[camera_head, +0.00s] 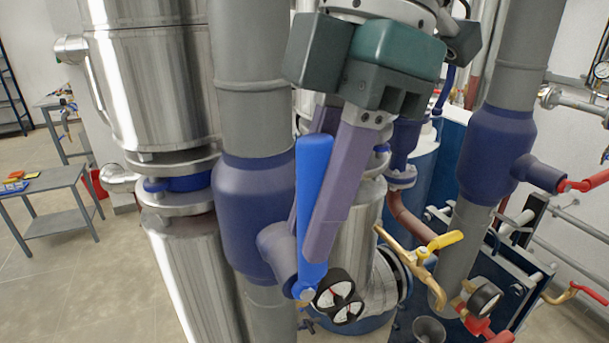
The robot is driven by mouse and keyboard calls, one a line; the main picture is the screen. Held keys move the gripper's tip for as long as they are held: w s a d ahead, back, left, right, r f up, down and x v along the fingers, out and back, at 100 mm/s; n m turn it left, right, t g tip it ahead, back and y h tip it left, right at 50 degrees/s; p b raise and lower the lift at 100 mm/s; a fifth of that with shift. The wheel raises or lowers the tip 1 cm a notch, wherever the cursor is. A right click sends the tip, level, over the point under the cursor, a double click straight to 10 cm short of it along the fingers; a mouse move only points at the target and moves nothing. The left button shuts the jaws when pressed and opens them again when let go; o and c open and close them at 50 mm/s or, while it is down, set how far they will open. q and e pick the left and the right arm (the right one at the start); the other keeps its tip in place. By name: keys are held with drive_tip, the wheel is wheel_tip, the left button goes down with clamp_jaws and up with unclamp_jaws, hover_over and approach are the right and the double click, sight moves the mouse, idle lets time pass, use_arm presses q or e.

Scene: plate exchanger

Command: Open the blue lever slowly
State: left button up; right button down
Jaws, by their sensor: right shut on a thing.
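The blue lever (314,195) stands nearly upright in the middle of the view. Its lower end is fixed by a bolt at the valve (280,250) on a large grey pipe with a blue-purple body. My right gripper (318,222) comes down from the top right, with a dark green and grey housing and two long purple-grey fingers. One finger lies to the right of the lever and the other shows partly behind it on the left. The gripper is shut on the lever. My left gripper is not in view.
Two round gauges (338,297) sit just below the lever. A brass valve with a yellow handle (445,240) and a second grey pipe (512,100) stand to the right. Shiny steel columns (150,90) stand left. A grey table (50,187) is at the far left, with open floor around it.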

drive_tip(key=shift+s+a, duration=0.15)
drive_tip(key=shift+a, duration=0.1)
drive_tip(key=c, duration=1.1)
unclamp_jaws()
drive_tip(key=o, duration=0.3)
drive_tip(key=shift+d, duration=0.1)
drive_tip(key=p+v, duration=0.6)
drive_tip(key=v, duration=0.4)
